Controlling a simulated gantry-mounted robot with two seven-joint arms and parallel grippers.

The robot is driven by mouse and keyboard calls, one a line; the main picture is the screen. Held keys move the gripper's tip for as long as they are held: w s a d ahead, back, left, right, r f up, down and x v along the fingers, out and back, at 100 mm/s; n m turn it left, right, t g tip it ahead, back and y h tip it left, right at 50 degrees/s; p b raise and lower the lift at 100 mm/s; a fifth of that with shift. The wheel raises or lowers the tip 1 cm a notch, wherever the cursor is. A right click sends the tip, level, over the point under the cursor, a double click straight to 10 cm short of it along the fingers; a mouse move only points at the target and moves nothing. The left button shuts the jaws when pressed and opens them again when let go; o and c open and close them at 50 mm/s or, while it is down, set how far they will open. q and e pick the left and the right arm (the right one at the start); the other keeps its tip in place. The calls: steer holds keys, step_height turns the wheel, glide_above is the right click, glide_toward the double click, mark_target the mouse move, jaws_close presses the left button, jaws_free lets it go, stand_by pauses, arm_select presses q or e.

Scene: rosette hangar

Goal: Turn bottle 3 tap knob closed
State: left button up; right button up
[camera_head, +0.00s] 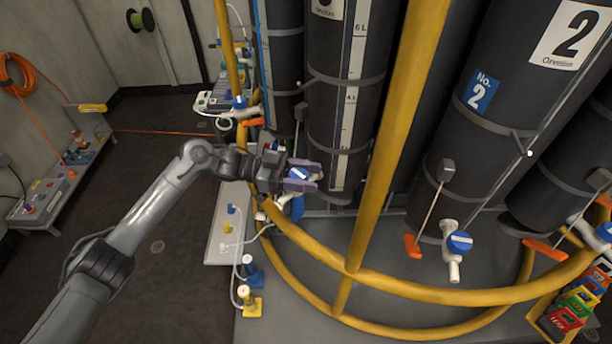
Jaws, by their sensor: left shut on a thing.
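My left gripper (302,176) comes in from the left, with purple fingertips shut around a small blue tap knob (299,173) that has a white bar across it. The tap sits low on a black bottle (331,110) with a white litre scale, left of the yellow upright. This bottle's number is not readable here. Part of the tap is hidden by the gripper. To the right, a black bottle marked 2 (497,120) has its own white tap with a blue knob (460,242). My right gripper is not in view.
A yellow tubular frame (380,150) with a curved lower rail surrounds the bottles. Orange-ended levers (412,246) hang beside the taps. Blue and yellow fittings (250,272) stand on the platform edge. Coloured cards (570,312) sit at lower right. The dark floor at left is mostly clear.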

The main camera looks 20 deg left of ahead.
arm_select(q)
steer(key=o, duration=1)
steer(key=shift+d, duration=0.1)
steer(key=shift+c, duration=0.2)
steer(key=s+a, duration=0.2)
steer(key=a, duration=0.8)
steer(key=shift+a+b, duration=0.35)
steer(key=shift+b, duration=0.1)
